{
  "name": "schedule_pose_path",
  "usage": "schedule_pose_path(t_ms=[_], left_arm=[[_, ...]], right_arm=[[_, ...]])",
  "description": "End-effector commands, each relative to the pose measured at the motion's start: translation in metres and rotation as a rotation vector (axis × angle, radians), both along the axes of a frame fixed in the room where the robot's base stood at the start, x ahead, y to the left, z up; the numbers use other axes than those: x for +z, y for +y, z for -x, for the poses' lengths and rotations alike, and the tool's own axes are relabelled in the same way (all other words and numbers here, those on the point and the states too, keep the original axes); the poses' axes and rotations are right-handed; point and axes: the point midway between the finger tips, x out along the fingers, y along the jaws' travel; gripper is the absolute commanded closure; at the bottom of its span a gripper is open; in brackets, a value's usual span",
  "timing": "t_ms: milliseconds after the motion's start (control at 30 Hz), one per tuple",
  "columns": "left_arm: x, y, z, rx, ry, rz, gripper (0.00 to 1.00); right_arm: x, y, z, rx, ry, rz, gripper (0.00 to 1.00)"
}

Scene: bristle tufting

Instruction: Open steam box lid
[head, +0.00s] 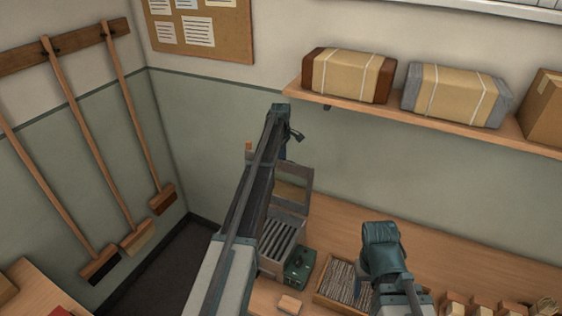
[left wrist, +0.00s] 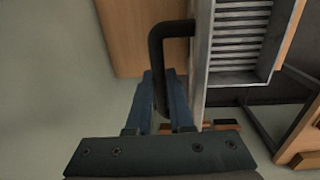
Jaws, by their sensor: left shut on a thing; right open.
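The steam box (head: 283,240) stands on the bench below my left arm, with a slatted inside showing. Its framed grey lid (head: 294,178) stands raised at the back of the box, partly hidden by my arm. A black bar handle (left wrist: 156,50) shows in the left wrist view, joined to a grey panel edge (left wrist: 202,60). My left gripper (left wrist: 164,85) is shut on this handle, with one blue finger on each side. In the head view the left gripper (head: 283,148) is high behind the box. My right gripper (head: 385,255) is open over the bench, its fingertips mostly hidden.
A green unit (head: 299,263) sits right of the steam box. A tray (head: 326,292) of bristles is near my right gripper, and a small wood block (head: 290,304) lies in front. A shelf (head: 420,118) with wrapped bundles hangs above. Brooms (head: 125,140) hang on the left wall.

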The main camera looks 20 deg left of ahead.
Motion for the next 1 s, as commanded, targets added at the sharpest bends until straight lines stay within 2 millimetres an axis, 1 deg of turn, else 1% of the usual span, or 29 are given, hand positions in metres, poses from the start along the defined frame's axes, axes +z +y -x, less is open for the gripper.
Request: schedule_pose_path(t_ms=[333, 367, 500, 533, 833, 1000], left_arm=[[0.0005, 0.002, -0.0014, 0.002, -0.003, -0.004, 1.0], [0.0005, 0.0021, -0.0014, 0.002, -0.003, -0.004, 0.79], [0.0005, 0.0019, -0.0011, 0.002, -0.002, -0.003, 0.53], [0.0005, 0.0018, -0.001, 0.002, -0.002, -0.003, 0.5], [0.0015, 0.001, -0.0005, 0.001, -0.001, -0.002, 0.5], [0.0101, 0.0009, 0.0001, 0.001, -0.001, -0.001, 0.5]], right_arm=[[0.0004, 0.0, 0.0, 0.0, 0.0, 0.0, 0.43], [0.0005, 0.0001, 0.0, 0.0, 0.0, 0.0, 0.43], [0.0005, 0.0, 0.0001, 0.0, 0.0, 0.0, 0.43], [0.0004, 0.0, 0.0001, 0.0, 0.0, 0.0, 0.43], [0.0015, 0.0, 0.0, 0.0, 0.0, 0.0, 0.43], [0.0101, 0.0, 0.0001, 0.001, 0.0, 0.0, 0.43]])
